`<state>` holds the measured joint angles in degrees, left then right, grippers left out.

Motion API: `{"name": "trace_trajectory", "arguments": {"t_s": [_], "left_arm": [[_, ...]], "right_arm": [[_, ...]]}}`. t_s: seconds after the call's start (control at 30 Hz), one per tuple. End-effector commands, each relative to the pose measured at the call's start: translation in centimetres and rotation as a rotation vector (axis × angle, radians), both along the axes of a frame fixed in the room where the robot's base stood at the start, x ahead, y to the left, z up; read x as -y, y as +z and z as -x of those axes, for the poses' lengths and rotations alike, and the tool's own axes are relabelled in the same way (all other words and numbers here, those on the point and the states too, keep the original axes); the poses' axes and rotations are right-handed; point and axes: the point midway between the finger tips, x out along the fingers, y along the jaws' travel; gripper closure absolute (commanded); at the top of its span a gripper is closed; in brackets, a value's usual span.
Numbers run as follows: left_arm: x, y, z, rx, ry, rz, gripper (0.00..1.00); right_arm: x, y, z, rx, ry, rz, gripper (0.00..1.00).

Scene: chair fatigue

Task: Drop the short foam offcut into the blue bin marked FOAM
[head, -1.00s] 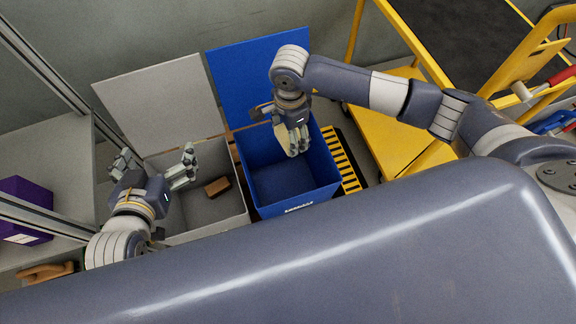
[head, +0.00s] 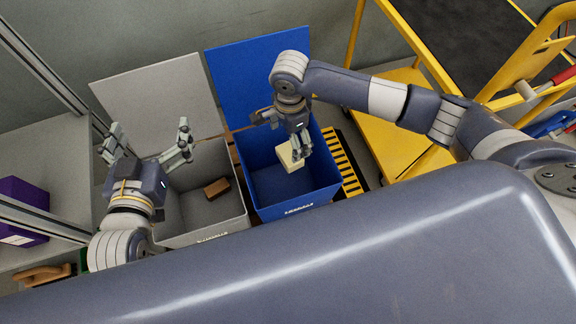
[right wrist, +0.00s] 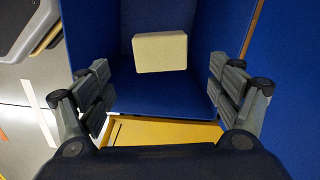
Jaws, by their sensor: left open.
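The short foam offcut is a cream block (head: 289,157) inside the blue bin (head: 320,192), below my right gripper (head: 298,148). In the right wrist view the offcut (right wrist: 160,52) shows whole against blue walls, beyond the spread fingers and apart from them. I cannot tell whether it is falling or resting. My right gripper (right wrist: 160,72) is open and empty, pointing down over the blue bin. The bin's front has white lettering too small to read. My left gripper (head: 150,146) is open and empty over the grey bin's left side.
The grey bin (head: 240,215) stands left of the blue one and holds a brown block (head: 217,188). Both lids stand raised at the back. A yellow cart (head: 400,150) is at the right. A shelf with a purple box (head: 24,205) is at the left.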

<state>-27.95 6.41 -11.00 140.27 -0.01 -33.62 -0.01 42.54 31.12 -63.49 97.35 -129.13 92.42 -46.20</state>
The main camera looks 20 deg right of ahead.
Motion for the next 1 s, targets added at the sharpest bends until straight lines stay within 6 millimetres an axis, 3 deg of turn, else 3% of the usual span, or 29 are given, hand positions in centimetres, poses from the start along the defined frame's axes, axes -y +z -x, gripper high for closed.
{"name": "trace_trajectory", "arguments": {"t_s": [0.43, 0.8, 1.0], "left_arm": [[0.0, -0.1, 0.0, -0.003, -0.001, 0.000, 0.02], [0.0, -0.1, 0.0, -0.002, 0.000, 0.000, 0.02], [0.0, -0.1, 0.0, -0.002, 0.000, 0.000, 0.02]], "right_arm": [[0.0, 0.8, -0.1, 0.003, 0.001, -0.002, 0.11], [0.0, 8.0, -0.2, 0.005, 0.002, -0.001, 0.11], [0.0, 11.0, -0.1, 0.002, 0.001, 0.000, 0.11]]}}
